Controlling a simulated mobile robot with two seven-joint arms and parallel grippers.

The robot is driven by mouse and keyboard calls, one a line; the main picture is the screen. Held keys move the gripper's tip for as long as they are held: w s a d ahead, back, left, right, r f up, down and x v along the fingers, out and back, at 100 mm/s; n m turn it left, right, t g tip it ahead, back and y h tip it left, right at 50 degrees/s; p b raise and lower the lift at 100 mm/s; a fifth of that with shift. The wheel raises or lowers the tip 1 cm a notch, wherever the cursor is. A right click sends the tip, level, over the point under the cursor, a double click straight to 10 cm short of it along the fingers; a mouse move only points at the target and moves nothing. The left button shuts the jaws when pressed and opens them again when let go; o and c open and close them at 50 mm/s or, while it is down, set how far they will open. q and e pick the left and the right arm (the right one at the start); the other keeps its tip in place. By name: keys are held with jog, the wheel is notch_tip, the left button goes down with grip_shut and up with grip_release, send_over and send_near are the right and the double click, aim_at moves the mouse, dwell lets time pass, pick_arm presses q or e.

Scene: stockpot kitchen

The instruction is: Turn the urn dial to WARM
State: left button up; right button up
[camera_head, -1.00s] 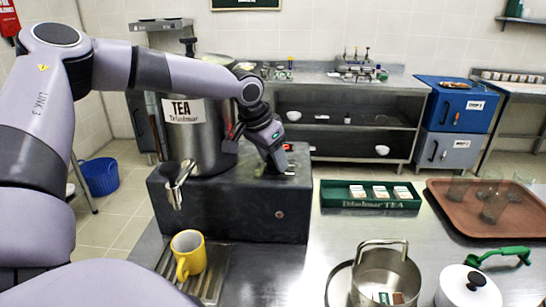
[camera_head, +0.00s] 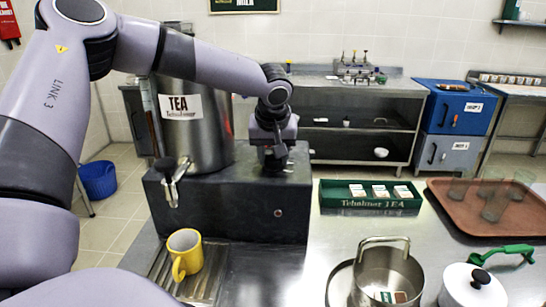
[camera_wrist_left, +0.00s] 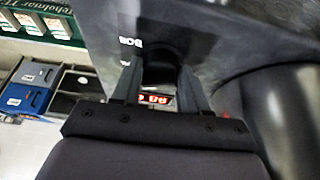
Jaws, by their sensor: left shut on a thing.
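The tea urn (camera_head: 195,135) is a steel drum marked TEA on a dark base (camera_head: 225,212). My left gripper (camera_head: 276,166) points down at the right part of the base top, and hides the dial in the head view. In the left wrist view the dark round dial (camera_wrist_left: 160,70) sits between the two fingers of my left gripper (camera_wrist_left: 160,82), which is shut on it. White lettering (camera_wrist_left: 131,42) shows beside the dial, too blurred to read surely. A red-lit panel (camera_wrist_left: 155,99) shows between the fingers. The dial's pointer cannot be made out. My right gripper is not in view.
A yellow mug (camera_head: 185,252) stands on the drip grate below the tap (camera_head: 171,185). A green tea box (camera_head: 370,203), a steel pot (camera_head: 388,275), a white lidded pot (camera_head: 470,286) and a brown tray (camera_head: 470,222) with glasses stand to the right.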

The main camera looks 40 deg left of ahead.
pick_arm(q)
jog(key=shift+n, duration=0.7)
jog(key=o, duration=1)
jog(key=v, duration=0.7)
jog(key=shift+d+b, duration=0.15)
jog(key=shift+b, duration=0.2)
